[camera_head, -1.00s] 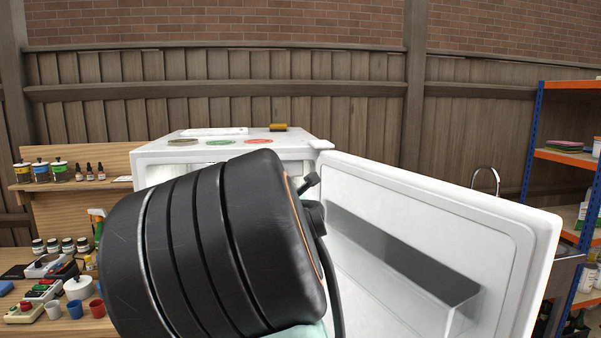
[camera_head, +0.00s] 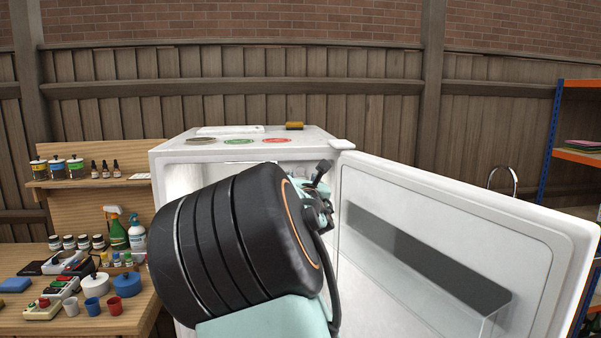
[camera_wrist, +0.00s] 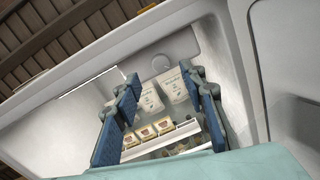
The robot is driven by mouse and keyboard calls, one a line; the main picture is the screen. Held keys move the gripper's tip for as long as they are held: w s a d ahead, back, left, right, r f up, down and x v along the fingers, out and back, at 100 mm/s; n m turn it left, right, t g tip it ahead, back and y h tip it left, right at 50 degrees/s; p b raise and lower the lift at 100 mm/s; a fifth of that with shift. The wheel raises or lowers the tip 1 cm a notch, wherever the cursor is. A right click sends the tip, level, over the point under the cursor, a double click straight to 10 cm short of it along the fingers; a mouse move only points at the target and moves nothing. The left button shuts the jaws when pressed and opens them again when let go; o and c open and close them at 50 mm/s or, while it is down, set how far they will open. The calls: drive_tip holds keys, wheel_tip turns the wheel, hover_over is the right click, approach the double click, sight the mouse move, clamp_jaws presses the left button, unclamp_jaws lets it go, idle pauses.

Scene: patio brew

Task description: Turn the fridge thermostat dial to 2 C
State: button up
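The white fridge (camera_head: 185,157) stands with its door (camera_head: 560,240) swung open to the right. In the wrist view, a small round pale disc, likely the thermostat dial (camera_wrist: 160,63), sits on the fridge's back wall; its markings are too small to read. My gripper (camera_wrist: 161,84) has its two blue-padded fingers spread wide and empty. It points into the fridge opening, and the disc shows beyond and between the fingertips, apart from them. In the head view my dark arm hides most of the fridge interior and the fingers.
White packets (camera_wrist: 150,97) and small labelled boxes (camera_wrist: 163,127) sit inside below the disc. A clear door shelf (camera_head: 440,290) lines the door. A wooden bench (camera_head: 100,323) with bottles and cups stands at left.

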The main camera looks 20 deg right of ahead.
sight(302, 172)
drive_tip(key=shift+p+x, duration=0.9)
drive_tip(key=shift+x, duration=2)
clamp_jaws()
drive_tip(key=shift+f+m+b, duration=0.2)
drive_tip(key=shift+m+b, duration=0.2)
drive_tip(key=shift+b, duration=0.25)
drive_tip(key=m+b, duration=0.2)
drive_tip(key=b, duration=0.1)
drive_tip(key=shift+m, duration=0.3)
drive_tip(key=shift+d+m+b, duration=0.1)
drive_tip(key=shift+m+b, duration=1.05)
drive_tip(key=shift+m, duration=0.05)
drive_tip(key=shift+r+m+g+b, duration=0.15)
drive_tip(key=shift+m+b, duration=0.15)
drive_tip(key=shift+m, duration=0.4)
drive_tip(key=shift+m+g+b, duration=0.15)
drive_tip(key=shift+m+b, duration=0.15)
drive_tip(key=shift+m, duration=0.4)
drive_tip(key=shift+y, duration=0.4)
